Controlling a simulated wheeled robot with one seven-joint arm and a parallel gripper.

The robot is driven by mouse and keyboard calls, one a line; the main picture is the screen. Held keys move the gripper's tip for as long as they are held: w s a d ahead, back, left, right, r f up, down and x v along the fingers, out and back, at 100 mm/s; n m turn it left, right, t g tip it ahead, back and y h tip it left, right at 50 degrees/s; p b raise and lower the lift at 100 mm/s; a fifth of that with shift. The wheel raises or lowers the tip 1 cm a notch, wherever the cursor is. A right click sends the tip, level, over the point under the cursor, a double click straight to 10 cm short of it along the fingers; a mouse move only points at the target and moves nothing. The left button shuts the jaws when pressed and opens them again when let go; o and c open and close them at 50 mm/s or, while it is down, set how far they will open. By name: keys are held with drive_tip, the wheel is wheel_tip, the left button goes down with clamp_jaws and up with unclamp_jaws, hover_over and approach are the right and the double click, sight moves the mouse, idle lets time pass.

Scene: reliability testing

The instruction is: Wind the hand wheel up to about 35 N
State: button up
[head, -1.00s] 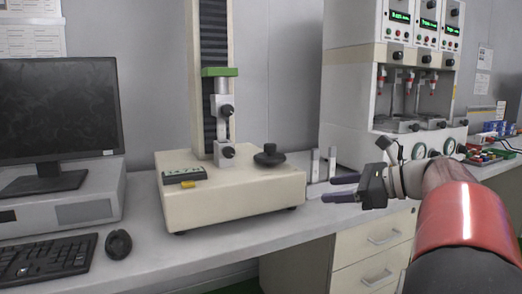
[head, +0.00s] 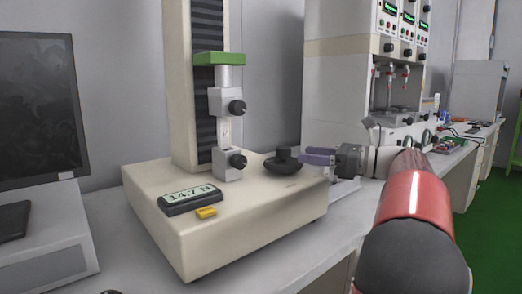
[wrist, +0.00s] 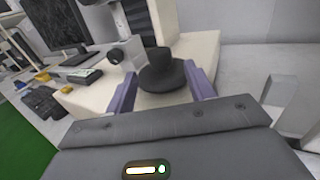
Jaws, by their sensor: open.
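The black hand wheel (head: 284,164) with its raised knob sits on the right part of the tester's cream base (head: 250,215). The display (head: 191,199) on the base reads 14.7 N. My gripper (head: 303,158) is level with the wheel at its right side. In the wrist view the wheel (wrist: 163,72) lies between the tips of my two purple fingers (wrist: 160,88), which are spread apart with gaps to its knob. Whether a finger touches the wheel's rim I cannot tell.
The tester's column (head: 196,85) with its green crosshead (head: 219,59) and black-knobbed clamps (head: 229,135) rises left of the wheel. A yellow button (head: 206,212) is by the display. A monitor (head: 38,110) stands left, a white multi-station machine (head: 340,100) behind right.

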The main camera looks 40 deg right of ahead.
sight(287, 153)
drive_tip(key=x, duration=0.7)
drive_tip(key=shift+w+a, duration=0.15)
drive_tip(key=shift+w, duration=0.1)
drive_tip(key=shift+c, duration=0.4)
drive_tip(key=c, duration=0.9)
drive_tip(key=shift+o, duration=0.2)
drive_tip(key=m+t+h, duration=0.1)
drive_tip(key=m+h, duration=0.1)
drive_tip(key=h, duration=0.1)
drive_tip(key=m+t+h+b, duration=0.1)
drive_tip(key=m+h, duration=0.1)
drive_tip(key=h, duration=0.1)
drive_tip(key=shift+a, duration=0.15)
drive_tip(key=shift+m+h+b, duration=0.65)
drive_tip(key=shift+m+h, duration=1.35)
drive_tip(key=shift+h, duration=1.3)
